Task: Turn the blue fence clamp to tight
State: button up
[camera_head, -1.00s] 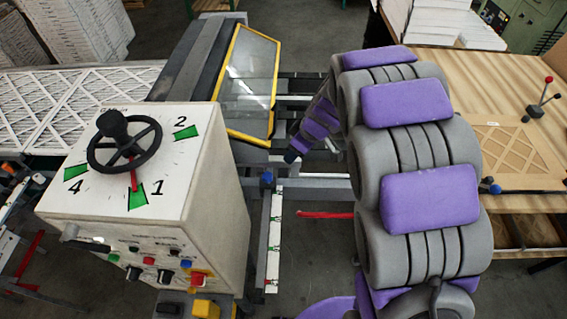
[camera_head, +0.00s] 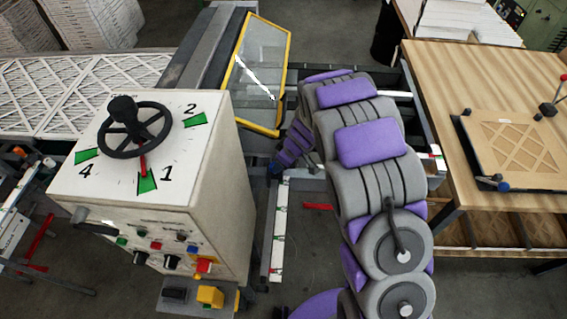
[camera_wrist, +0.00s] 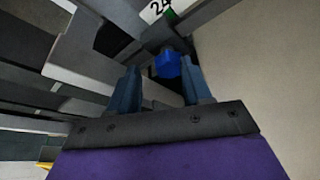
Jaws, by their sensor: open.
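The blue fence clamp (camera_wrist: 168,61) shows in the wrist view as a small blue knob on a grey bracket, beside a white scale (camera_wrist: 158,10) with a green mark. My gripper (camera_wrist: 162,70) is open, with one finger on each side of the knob, which lies at about the level of the fingertips, closer to the right one. I cannot tell whether a finger touches it. In the head view my gripper (camera_head: 279,166) is at the upper end of the white scale strip (camera_head: 278,230), and the knob is hard to separate from the fingers there.
A white control box (camera_head: 150,165) with a black handwheel (camera_head: 134,130) stands just left of the clamp. A yellow-framed glass guard (camera_head: 255,75) is behind. At right, a wooden table (camera_head: 440,90) carries a filter panel (camera_head: 515,145) and a blue-ended handle (camera_head: 500,184). Grey rails surround the clamp.

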aim_at(271, 167)
jog(key=a, duration=0.1)
jog(key=a+f, duration=0.1)
jog(key=a, duration=0.1)
jog(key=shift+s+a+f, duration=0.2)
jog(key=shift+f, duration=0.05)
jog(key=shift+a+f, duration=0.1)
jog(key=shift+f, duration=0.05)
jog(key=shift+w+d+f, duration=0.2)
jog(key=shift+w+d, duration=0.2)
jog(key=shift+d, duration=0.25)
jog(key=shift+s+d+r, duration=0.1)
jog(key=shift+d+r, duration=0.05)
jog(key=shift+r, duration=0.05)
jog(key=shift+c, duration=1.1)
jog(key=c, duration=0.6)
jog(key=shift+o, duration=0.2)
